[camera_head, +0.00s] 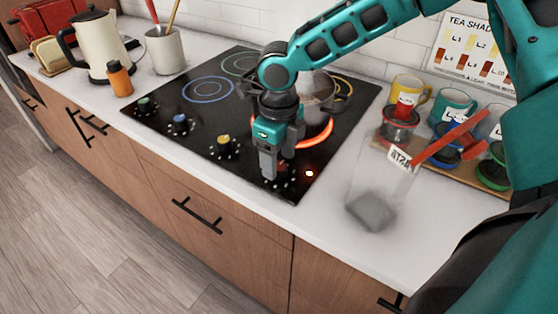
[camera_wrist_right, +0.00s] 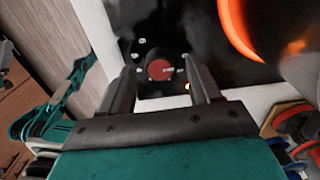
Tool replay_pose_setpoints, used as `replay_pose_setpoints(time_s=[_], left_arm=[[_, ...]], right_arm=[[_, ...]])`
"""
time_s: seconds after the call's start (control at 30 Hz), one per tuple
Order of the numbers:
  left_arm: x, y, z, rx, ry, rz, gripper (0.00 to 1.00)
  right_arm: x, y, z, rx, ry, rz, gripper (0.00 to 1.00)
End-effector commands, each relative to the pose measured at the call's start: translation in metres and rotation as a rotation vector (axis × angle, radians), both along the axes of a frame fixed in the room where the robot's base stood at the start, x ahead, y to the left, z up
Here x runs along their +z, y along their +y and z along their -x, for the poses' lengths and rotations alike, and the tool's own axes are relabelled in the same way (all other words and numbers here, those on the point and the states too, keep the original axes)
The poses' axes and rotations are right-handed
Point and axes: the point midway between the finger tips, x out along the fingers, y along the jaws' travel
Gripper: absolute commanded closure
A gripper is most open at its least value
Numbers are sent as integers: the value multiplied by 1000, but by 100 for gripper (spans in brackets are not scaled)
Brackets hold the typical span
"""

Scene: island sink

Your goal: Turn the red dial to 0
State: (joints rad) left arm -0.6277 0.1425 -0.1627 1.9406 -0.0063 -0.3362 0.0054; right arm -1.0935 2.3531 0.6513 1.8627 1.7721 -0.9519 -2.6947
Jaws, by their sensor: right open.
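The red dial (camera_head: 282,167) is at the front right corner of the black cooktop (camera_head: 160,105). It is mostly hidden by my right gripper (camera_head: 278,168) in the head view. In the right wrist view the red dial (camera_wrist_right: 158,69) lies between the two fingertips of my right gripper (camera_wrist_right: 161,68), which are open with a gap on each side. A pale mark shows on the dial's right side there; its number is too small to read. An indicator light (camera_head: 309,173) glows beside the dial. The burner ring (camera_head: 318,135) glows orange. My left gripper is not seen.
A pot (camera_head: 318,88) stands on the glowing burner, close behind my right arm. Green (camera_head: 145,105), blue (camera_head: 181,123) and yellow (camera_head: 224,146) dials line the cooktop's front. A clear container (camera_head: 384,175), with a red-handled tool above it, and mugs (camera_head: 411,90) stand to the right.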

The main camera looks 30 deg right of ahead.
Motion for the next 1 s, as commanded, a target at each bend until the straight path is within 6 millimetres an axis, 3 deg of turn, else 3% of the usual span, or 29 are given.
replay_pose_setpoints(time_s=[0.3, 0.5, 0.67, 1.0], left_arm=[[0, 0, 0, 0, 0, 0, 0], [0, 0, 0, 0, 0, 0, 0], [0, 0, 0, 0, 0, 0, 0], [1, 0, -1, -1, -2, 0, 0]], right_arm=[[72, 0, -1, 1, -6, -2, 38], [102, 0, 0, 1, -2, -2, 38], [112, 0, 0, 2, -1, 0, 38], [113, 0, 0, 1, 0, -1, 38]])
